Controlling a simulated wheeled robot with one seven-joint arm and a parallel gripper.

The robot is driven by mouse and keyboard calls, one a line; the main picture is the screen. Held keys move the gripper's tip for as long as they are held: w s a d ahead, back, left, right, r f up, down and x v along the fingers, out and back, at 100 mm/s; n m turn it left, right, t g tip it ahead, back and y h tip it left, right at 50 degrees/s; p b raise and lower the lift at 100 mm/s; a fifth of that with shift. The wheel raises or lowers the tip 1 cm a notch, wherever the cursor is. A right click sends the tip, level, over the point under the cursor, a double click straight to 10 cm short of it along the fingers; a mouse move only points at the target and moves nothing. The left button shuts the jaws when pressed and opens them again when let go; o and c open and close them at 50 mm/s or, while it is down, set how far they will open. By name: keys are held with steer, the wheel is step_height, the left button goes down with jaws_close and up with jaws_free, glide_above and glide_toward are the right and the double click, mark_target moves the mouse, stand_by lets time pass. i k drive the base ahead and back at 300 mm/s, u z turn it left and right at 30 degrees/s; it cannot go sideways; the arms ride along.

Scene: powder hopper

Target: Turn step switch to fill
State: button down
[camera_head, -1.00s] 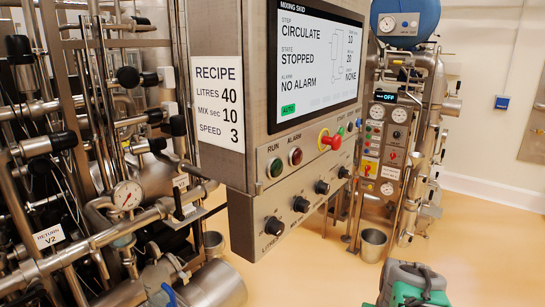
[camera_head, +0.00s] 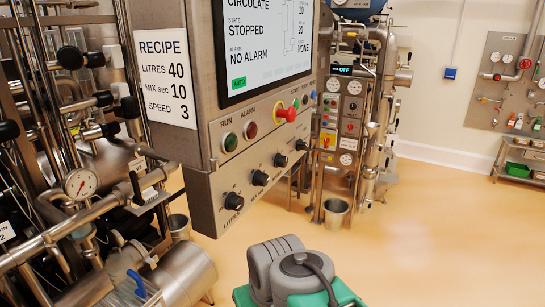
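The mixing skid panel (camera_head: 205,200) stands left of centre. Its lower, sloped face carries a row of black knobs. The nearest knob (camera_head: 233,201) is marked LITRES; the other labels, including the far knob's (camera_head: 301,145), are too small to read surely, so I cannot tell which is the step switch. The screen (camera_head: 265,45) reads CIRCULATE, STOPPED and NO ALARM, with its top cut off. A green RUN button (camera_head: 230,142), a dark red ALARM light (camera_head: 251,130) and a red mushroom button (camera_head: 286,115) sit above the knobs. My gripper is not in view.
A recipe sign (camera_head: 166,78) reads litres 40, mix sec 10, speed 3. Pipes and a gauge (camera_head: 81,182) crowd the left. A metal pail (camera_head: 336,212) stands by a second control column (camera_head: 341,115). The floor (camera_head: 430,220) at right is open up to a tool board (camera_head: 515,85).

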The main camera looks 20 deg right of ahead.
mark_target(301, 145)
steer(key=u, duration=0.05)
steer(key=k, duration=1.1)
steer(key=z, duration=0.9)
steer(key=i, duration=0.75)
steer(key=u, duration=0.55)
steer(key=i, duration=0.8)
steer(key=u, duration=0.9)
